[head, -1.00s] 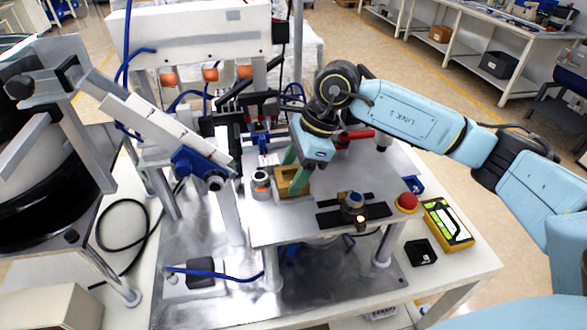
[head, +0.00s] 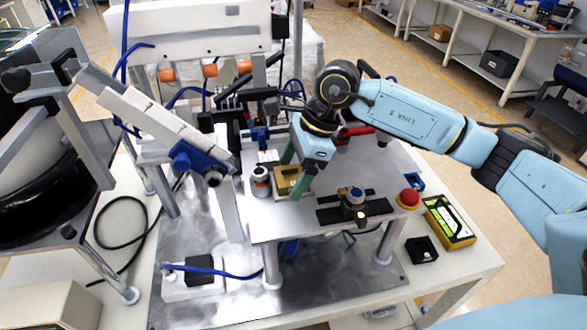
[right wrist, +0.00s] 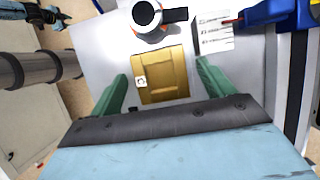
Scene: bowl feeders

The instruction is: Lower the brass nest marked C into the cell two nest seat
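The brass nest (head: 284,184) sits low over the plate (head: 262,226), beside a round grey part with an orange band (head: 260,184). In the right wrist view the brass nest (right wrist: 165,70) looks flat and square to the plate. It bears a small white tag (right wrist: 141,81) whose letter I cannot read for certain. My right gripper (head: 292,170) has its green fingers on both sides of the nest. In the right wrist view the gripper (right wrist: 163,88) shows a narrow gap at each side, so it is open. The seat under the nest is hidden. My left gripper is not in view.
A dark fixture with a blue-topped knob (head: 355,196) stands right of the nest, near the red button (head: 408,198). A white lettered block (right wrist: 215,32) is close behind the nest. The feeder track (head: 150,122) comes in from the left. A yellow device (head: 449,222) lies at the right.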

